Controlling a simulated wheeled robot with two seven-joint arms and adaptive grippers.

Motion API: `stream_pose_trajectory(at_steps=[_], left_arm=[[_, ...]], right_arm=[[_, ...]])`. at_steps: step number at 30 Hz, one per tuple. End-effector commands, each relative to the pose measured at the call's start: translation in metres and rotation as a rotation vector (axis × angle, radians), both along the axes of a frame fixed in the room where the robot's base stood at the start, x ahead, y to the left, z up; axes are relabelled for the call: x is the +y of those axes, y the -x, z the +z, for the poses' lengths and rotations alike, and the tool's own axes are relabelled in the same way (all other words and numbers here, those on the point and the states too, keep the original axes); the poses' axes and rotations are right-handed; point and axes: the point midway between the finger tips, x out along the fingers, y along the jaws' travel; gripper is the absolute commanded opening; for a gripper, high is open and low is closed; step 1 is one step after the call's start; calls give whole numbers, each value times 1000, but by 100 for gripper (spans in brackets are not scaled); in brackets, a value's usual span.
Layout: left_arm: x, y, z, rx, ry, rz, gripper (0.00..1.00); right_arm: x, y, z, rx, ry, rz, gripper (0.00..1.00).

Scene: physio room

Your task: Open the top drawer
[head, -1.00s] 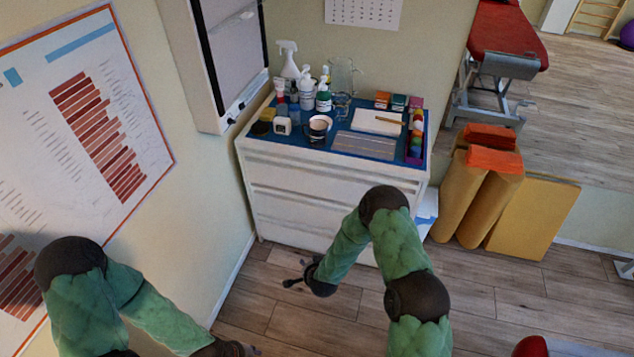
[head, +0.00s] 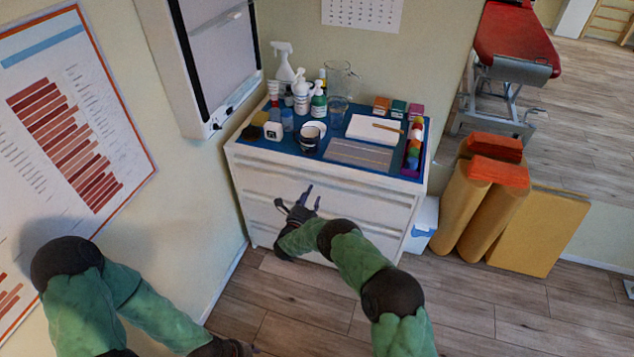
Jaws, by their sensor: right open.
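The white drawer cabinet (head: 400,240) stands against the wall with its drawers closed. The top drawer (head: 375,191) is the uppermost front, just below the blue top. My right gripper (head: 298,200) is open and empty in front of the cabinet, its fingers pointing up toward the drawer fronts. It appears below the top drawer in the picture, and I cannot tell whether it touches a front. My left gripper (head: 246,348) is low at the bottom edge, mostly cut off, and its jaw state is unclear.
The cabinet top holds a spray bottle (head: 284,65), pump bottles, a mug (head: 309,138), a notepad (head: 376,130) and a glass jug (head: 341,80). Yellow rolls (head: 462,215) stand at right. The wooden floor in front is clear.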

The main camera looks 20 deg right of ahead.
Motion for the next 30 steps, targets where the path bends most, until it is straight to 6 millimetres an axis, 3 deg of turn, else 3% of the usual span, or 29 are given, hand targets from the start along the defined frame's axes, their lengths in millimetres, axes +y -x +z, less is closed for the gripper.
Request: stream_pose_trajectory(at_steps=[9,15,28,30], left_arm=[[0,0,-23,0,0,0,40],[0,0,-31,0,0,0,40],[0,0,-33,0,0,0,40],[0,0,-33,0,0,0,40]], right_arm=[[-32,-46,-4,-1,1,-1,54],[-45,-66,-3,2,1,1,54],[-50,-74,-1,3,1,2,54],[-50,-73,-1,3,2,2,37]])
